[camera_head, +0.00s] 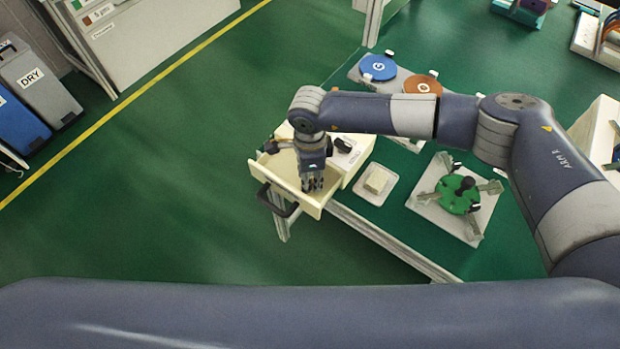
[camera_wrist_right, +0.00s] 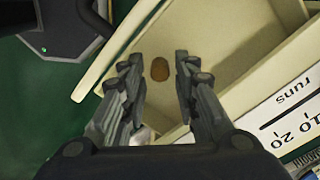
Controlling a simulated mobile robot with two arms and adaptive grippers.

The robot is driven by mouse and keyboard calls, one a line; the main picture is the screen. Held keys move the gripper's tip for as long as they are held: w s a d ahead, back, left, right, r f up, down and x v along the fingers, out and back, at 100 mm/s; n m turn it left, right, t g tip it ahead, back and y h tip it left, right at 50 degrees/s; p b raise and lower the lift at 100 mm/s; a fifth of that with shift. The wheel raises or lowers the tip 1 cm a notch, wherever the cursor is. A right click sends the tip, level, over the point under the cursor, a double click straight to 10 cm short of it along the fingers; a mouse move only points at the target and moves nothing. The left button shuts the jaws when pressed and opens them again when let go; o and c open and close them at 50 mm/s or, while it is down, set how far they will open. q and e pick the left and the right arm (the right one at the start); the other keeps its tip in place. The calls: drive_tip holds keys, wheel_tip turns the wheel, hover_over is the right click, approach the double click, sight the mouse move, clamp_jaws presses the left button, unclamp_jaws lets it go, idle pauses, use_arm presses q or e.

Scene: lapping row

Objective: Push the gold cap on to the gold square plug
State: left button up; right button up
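My right gripper (camera_head: 313,184) reaches down over an open cream drawer (camera_head: 285,192) in the head view. In the right wrist view its two fingers (camera_wrist_right: 160,85) are apart, with nothing held between them. A small rounded brownish-gold piece (camera_wrist_right: 160,69) lies on the drawer floor, seen between and just beyond the fingertips; it looks like the gold cap. A pale grey object shows partly behind the left-hand finger. I cannot make out a gold square plug in either view.

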drive_tip(key=shift+f, duration=0.55)
drive_tip(key=c, duration=0.5)
drive_tip(key=shift+r, duration=0.15)
